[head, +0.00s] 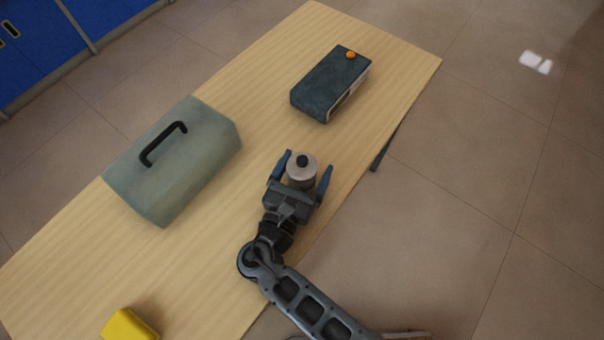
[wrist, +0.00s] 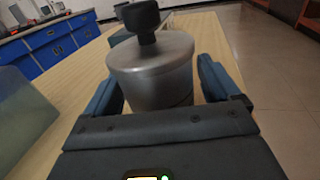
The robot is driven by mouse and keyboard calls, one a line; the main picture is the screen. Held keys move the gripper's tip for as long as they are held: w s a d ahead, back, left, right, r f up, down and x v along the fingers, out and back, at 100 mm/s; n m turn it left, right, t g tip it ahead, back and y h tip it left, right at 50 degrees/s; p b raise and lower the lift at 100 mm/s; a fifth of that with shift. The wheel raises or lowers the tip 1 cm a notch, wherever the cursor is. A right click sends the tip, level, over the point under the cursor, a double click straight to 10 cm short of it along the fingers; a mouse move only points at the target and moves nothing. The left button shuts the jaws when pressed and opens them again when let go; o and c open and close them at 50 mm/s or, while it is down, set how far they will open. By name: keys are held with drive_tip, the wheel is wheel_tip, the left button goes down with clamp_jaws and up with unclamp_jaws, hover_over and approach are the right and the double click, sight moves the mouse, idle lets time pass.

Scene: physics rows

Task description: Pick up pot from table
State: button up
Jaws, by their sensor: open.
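The pot (head: 301,172) is a small grey metal cylinder with a lid and a black knob. It stands upright on the wooden table (head: 240,70), near its right edge. My gripper (head: 307,165) is open, with one blue finger on each side of the pot. In the wrist view the pot (wrist: 155,75) sits between the two fingers (wrist: 160,88), with a visible gap at the right finger. The pot's lower part is hidden behind the gripper body.
A grey-green case (head: 185,175) with a black handle stands left of my gripper. A dark blue box (head: 325,85) with an orange knob (head: 351,55) lies beyond the pot. A yellow object (head: 128,325) is at the near left. Blue cabinets (head: 40,45) stand off the table.

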drive_tip(key=shift+w+d, duration=0.1)
drive_tip(key=c, duration=1.2)
drive_tip(key=shift+c, duration=0.3)
drive_tip(key=shift+r, duration=0.1)
